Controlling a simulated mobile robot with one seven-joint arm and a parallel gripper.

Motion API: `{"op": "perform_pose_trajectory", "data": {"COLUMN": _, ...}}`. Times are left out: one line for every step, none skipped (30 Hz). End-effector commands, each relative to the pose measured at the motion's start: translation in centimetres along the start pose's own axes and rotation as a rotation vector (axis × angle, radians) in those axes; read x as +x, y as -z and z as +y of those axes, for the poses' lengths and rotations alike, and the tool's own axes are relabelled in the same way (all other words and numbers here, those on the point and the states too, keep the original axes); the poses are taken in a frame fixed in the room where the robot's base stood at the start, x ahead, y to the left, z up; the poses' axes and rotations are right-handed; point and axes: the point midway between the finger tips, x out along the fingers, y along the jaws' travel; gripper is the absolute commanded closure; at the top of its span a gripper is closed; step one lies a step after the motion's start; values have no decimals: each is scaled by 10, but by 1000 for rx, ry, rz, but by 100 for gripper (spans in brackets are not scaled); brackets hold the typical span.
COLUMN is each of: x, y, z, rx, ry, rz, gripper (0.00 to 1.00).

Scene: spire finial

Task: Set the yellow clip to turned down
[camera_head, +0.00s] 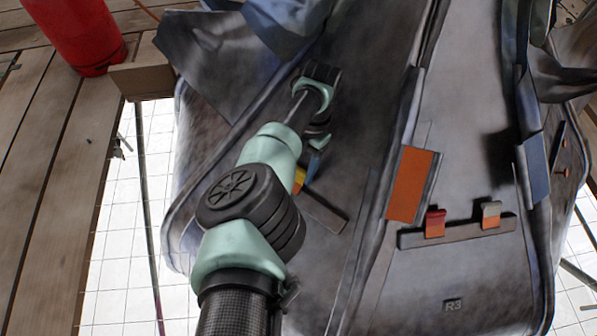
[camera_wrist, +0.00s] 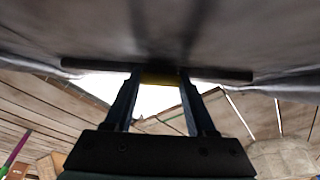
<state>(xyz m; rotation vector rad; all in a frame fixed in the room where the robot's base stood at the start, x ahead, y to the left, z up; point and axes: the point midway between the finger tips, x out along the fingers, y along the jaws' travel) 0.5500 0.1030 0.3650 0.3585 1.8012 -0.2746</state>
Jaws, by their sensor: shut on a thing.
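The yellow clip (camera_wrist: 160,79) sits between my fingertips in the wrist view, against a dark bar (camera_wrist: 225,75) on the grey panel. My gripper (camera_wrist: 160,74) is shut on it, one dark blue finger at each side. In the head view a small part of the yellow clip (camera_head: 299,178) shows beside my arm, with orange below it, and a blue finger of my gripper (camera_head: 313,166) is next to it. My arm hides much of the clip and the left of its bar (camera_head: 328,214). I cannot tell the clip's exact angle.
To the right, another bar (camera_head: 412,240) carries a red clip (camera_head: 435,223) and a beige-and-orange clip (camera_head: 490,214). An orange plate (camera_head: 411,184) is above them, and an R3 label (camera_head: 453,306) below. A red cylinder (camera_head: 75,35) stands on planks at the upper left.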

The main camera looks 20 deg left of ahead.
Motion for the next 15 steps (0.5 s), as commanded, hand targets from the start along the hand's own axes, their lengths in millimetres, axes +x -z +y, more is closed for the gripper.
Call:
{"op": "perform_pose_trajectory", "data": {"x": 4, "y": 0, "z": -1, "rx": -4, "ry": 3, "rz": 10, "gripper": 100}}
{"op": "perform_pose_trajectory", "data": {"x": 4, "y": 0, "z": -1, "rx": -4, "ry": 4, "rz": 12, "gripper": 100}}
{"op": "perform_pose_trajectory", "data": {"x": 3, "y": 0, "z": -1, "rx": -4, "ry": 4, "rz": 14, "gripper": 100}}
{"op": "perform_pose_trajectory", "data": {"x": 2, "y": 1, "z": -1, "rx": -4, "ry": 4, "rz": 15, "gripper": 100}}
{"op": "perform_pose_trajectory", "data": {"x": 2, "y": 1, "z": -1, "rx": -4, "ry": 5, "rz": 15, "gripper": 100}}
{"op": "perform_pose_trajectory", "data": {"x": 2, "y": 1, "z": -1, "rx": -4, "ry": 5, "rz": 15, "gripper": 100}}
{"op": "perform_pose_trajectory", "data": {"x": 2, "y": 1, "z": -1, "rx": -4, "ry": 5, "rz": 15, "gripper": 100}}
{"op": "perform_pose_trajectory", "data": {"x": 1, "y": 1, "z": -1, "rx": -4, "ry": 5, "rz": 15, "gripper": 100}}
{"op": "perform_pose_trajectory", "data": {"x": 1, "y": 1, "z": -1, "rx": -5, "ry": 5, "rz": 15, "gripper": 100}}
{"op": "perform_pose_trajectory", "data": {"x": 1, "y": 1, "z": -1, "rx": -5, "ry": 5, "rz": 15, "gripper": 100}}
{"op": "perform_pose_trajectory", "data": {"x": 1, "y": 1, "z": -1, "rx": -5, "ry": 5, "rz": 15, "gripper": 100}}
{"op": "perform_pose_trajectory", "data": {"x": 1, "y": 1, "z": -1, "rx": -5, "ry": 5, "rz": 15, "gripper": 40}}
{"op": "perform_pose_trajectory", "data": {"x": 1, "y": 1, "z": -1, "rx": -5, "ry": 5, "rz": 15, "gripper": 35}}
{"op": "perform_pose_trajectory", "data": {"x": 1, "y": 1, "z": -1, "rx": -5, "ry": 5, "rz": 15, "gripper": 30}}
{"op": "perform_pose_trajectory", "data": {"x": 0, "y": 1, "z": -1, "rx": -5, "ry": 4, "rz": 14, "gripper": 22}}
